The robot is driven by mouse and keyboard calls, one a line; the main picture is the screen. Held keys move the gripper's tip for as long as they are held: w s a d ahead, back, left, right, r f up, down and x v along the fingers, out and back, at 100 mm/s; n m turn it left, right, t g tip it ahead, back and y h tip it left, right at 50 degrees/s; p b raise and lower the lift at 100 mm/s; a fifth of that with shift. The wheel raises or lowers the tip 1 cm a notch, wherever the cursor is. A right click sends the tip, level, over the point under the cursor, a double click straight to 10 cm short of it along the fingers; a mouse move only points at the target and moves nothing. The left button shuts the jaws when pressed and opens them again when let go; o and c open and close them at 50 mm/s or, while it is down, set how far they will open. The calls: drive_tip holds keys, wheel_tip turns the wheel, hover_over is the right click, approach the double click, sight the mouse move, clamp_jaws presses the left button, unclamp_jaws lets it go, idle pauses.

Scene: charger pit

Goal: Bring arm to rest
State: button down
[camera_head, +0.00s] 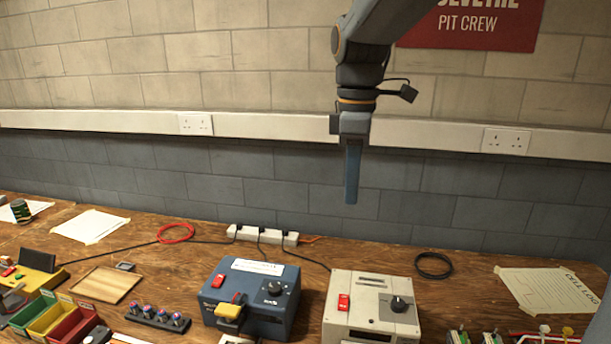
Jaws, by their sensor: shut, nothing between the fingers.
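My arm comes down from the top right, in front of the wall. My gripper (351,190) hangs pointing straight down, shut and empty, high above the bench. Its fingers show edge-on as one narrow blue-grey shape. It touches nothing.
On the wooden bench stand a blue box (252,296) and a beige box (371,306). A power strip (262,236) lies behind them. Coloured bins (52,318) and a wooden tray (106,284) are left, a black cable loop (433,265) right.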

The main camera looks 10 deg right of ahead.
drive_tip(key=s+f+m, duration=0.2)
drive_tip(key=f+m, duration=0.2)
drive_tip(key=f, duration=0.3)
drive_tip(key=s+f+m+t+b, duration=0.1)
drive_tip(key=s+f+m, duration=0.2)
drive_tip(key=f+m, duration=0.2)
drive_tip(key=s+f+m, duration=0.3)
drive_tip(key=f+m, duration=0.1)
drive_tip(key=f, duration=0.6)
drive_tip(key=shift+s+d+m, duration=0.15)
drive_tip(key=shift+s+m, duration=0.1)
drive_tip(key=shift+m, duration=0.05)
drive_tip(key=shift+f, duration=0.1)
